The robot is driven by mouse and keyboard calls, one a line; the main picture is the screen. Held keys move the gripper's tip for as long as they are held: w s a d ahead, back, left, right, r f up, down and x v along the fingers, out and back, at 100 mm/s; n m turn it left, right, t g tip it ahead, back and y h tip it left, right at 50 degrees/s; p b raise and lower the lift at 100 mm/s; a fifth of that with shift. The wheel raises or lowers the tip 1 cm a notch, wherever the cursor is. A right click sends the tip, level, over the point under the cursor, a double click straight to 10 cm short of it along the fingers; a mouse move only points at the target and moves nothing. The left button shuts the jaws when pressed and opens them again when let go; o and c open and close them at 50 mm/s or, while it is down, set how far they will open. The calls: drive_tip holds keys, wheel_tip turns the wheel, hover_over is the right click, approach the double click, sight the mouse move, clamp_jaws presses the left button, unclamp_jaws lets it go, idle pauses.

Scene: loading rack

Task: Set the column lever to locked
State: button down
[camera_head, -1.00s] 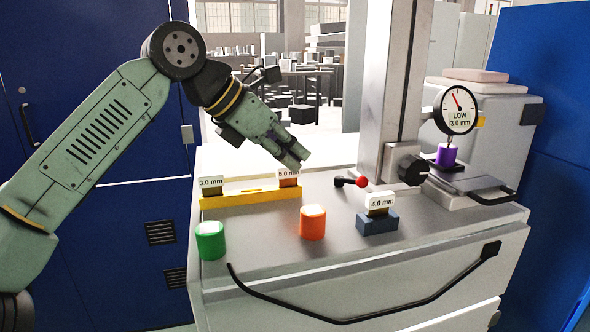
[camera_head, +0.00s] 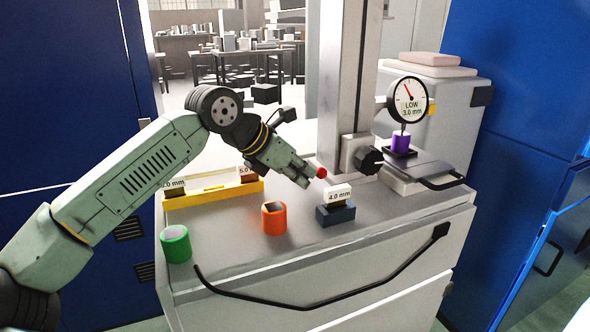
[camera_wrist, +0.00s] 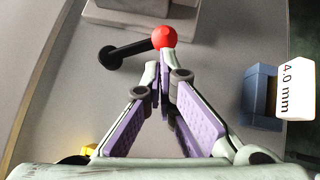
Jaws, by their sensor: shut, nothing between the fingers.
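The column lever is a short black bar with a red ball knob (camera_head: 321,172), at the foot of the grey column (camera_head: 345,90). In the wrist view the red knob (camera_wrist: 164,37) is just beyond my fingertips, and the black bar (camera_wrist: 122,50) runs left from it. My gripper (camera_head: 305,180) is shut and empty, its tips close beside the knob; in the wrist view the shut fingers (camera_wrist: 160,75) seem to touch or nearly touch the knob. My gripper hides most of the lever bar in the head view.
A blue block with a 4.0 mm tag (camera_head: 336,214) stands close right of my gripper. Orange (camera_head: 274,219) and green (camera_head: 175,245) cylinders stand in front. A yellow rack (camera_head: 213,191) lies behind left. A dial gauge (camera_head: 408,101) reads LOW 3.0 mm above a purple cylinder (camera_head: 400,140).

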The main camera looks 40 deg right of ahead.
drive_tip(key=shift+f, duration=0.1)
drive_tip(key=shift+d+f+b, duration=0.15)
drive_tip(key=shift+d+b, duration=0.05)
drive_tip(key=shift+b, duration=0.45)
drive_tip(key=shift+s+d+n+t+b, duration=0.1)
drive_tip(key=shift+d+n+t+b, duration=0.1)
drive_tip(key=shift+n+t+b, duration=0.15)
drive_tip(key=shift+d, duration=0.2)
